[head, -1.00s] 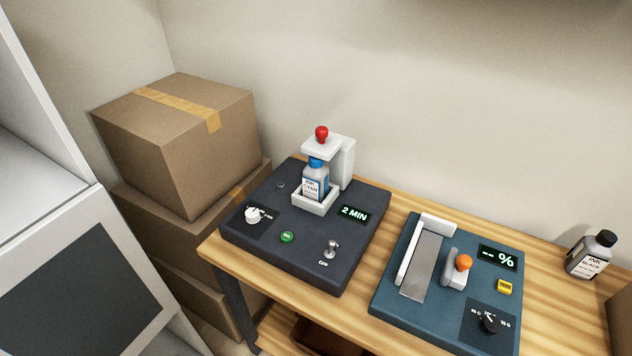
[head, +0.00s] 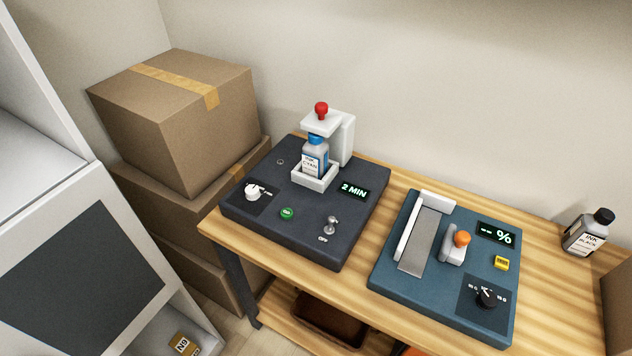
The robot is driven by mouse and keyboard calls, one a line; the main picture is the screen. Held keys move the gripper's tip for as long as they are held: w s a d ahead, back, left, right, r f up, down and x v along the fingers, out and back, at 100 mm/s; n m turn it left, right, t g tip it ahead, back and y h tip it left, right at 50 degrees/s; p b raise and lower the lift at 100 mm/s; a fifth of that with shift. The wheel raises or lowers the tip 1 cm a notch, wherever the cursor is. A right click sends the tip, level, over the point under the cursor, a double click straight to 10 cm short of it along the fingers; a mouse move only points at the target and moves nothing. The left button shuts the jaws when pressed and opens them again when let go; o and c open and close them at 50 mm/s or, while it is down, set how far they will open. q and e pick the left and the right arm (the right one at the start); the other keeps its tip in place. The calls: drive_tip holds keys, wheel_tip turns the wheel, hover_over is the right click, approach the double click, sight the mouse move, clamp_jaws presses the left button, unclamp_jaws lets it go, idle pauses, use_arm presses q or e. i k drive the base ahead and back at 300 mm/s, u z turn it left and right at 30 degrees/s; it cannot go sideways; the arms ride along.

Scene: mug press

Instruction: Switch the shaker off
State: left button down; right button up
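The shaker (head: 270,237) is a dark grey box on the wooden table, left of the blue-grey device. A cyan ink bottle (head: 314,160) with a blue cap stands in its white holder (head: 316,183), under a white arm with a red knob (head: 321,109). Its display (head: 353,191) reads 2 MIN. A metal toggle switch (head: 331,225) stands at its front right, above a small label that appears to read OFF. A green button (head: 287,213) and a white dial (head: 253,193) are to the left of it. Neither of my grippers is in view.
A blue-grey device (head: 386,278) with an orange-knobbed lever (head: 461,240) and a black dial (head: 486,297) stands to the right. A black ink bottle (head: 588,233) is at the far right. Cardboard boxes (head: 180,140) and a white cabinet (head: 75,275) are at left.

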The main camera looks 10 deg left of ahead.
sight(330, 220)
drive_tip(key=z, duration=0.2)
drive_tip(key=k, duration=0.5)
drive_tip(key=z, duration=0.6)
drive_tip(key=k, duration=0.85)
drive_tip(key=u, duration=0.15)
drive_tip(key=i, duration=0.6)
drive_tip(key=u, duration=0.6)
drive_tip(key=i, duration=1.1)
drive_tip(key=z, duration=0.55)
